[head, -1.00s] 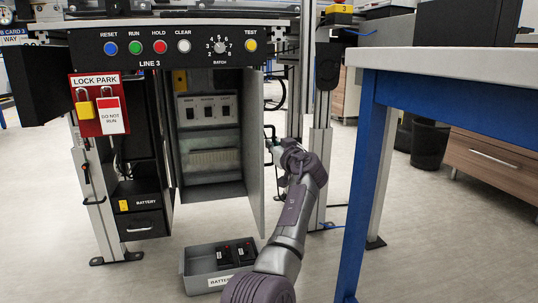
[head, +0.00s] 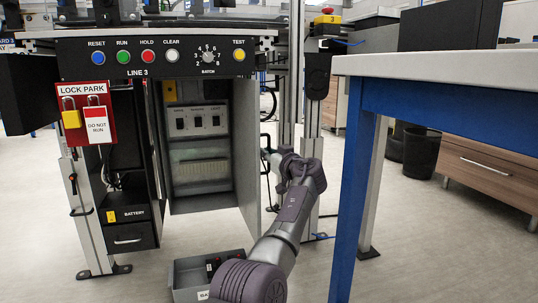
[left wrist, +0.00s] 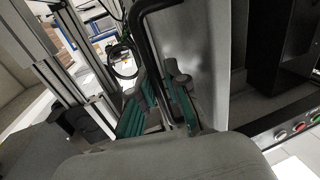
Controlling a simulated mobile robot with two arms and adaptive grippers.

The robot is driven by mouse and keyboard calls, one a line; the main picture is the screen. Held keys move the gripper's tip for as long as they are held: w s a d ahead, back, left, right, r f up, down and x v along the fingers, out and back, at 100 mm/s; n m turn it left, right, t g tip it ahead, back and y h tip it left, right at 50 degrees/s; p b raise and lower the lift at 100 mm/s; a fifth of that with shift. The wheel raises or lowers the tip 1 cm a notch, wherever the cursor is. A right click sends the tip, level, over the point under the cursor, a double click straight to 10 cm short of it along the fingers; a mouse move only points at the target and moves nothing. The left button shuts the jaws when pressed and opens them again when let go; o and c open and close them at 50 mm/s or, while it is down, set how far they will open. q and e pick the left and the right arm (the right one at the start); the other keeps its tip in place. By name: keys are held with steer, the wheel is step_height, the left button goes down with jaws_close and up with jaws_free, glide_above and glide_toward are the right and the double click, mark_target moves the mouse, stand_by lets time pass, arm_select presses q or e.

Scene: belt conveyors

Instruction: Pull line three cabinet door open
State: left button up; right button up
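The line three cabinet (head: 200,202), under the panel marked LINE 3, stands open. Its grey door (head: 249,150) is swung out on the right side, its inner face toward the cabinet opening. A black bar handle (head: 265,185) is on the door's outer side; the handle also shows in the left wrist view (left wrist: 139,22), running down between the fingers. My left gripper (head: 268,157) is at this handle. In the left wrist view its green-padded fingers (left wrist: 162,92) stand close on both sides of the bar and appear shut on it. My right gripper is out of view.
A grey bin (head: 185,275) lies on the floor before the cabinet, partly behind my left arm. A blue-framed table (head: 440,105) stands close on the right. A lock board (head: 88,112) and battery drawer (head: 130,236) are left of the cabinet. Floor beyond the door is open.

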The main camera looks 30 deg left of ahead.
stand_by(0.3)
arm_select(q)
steer(key=v, duration=1.2)
steer(key=shift+f, duration=0.1)
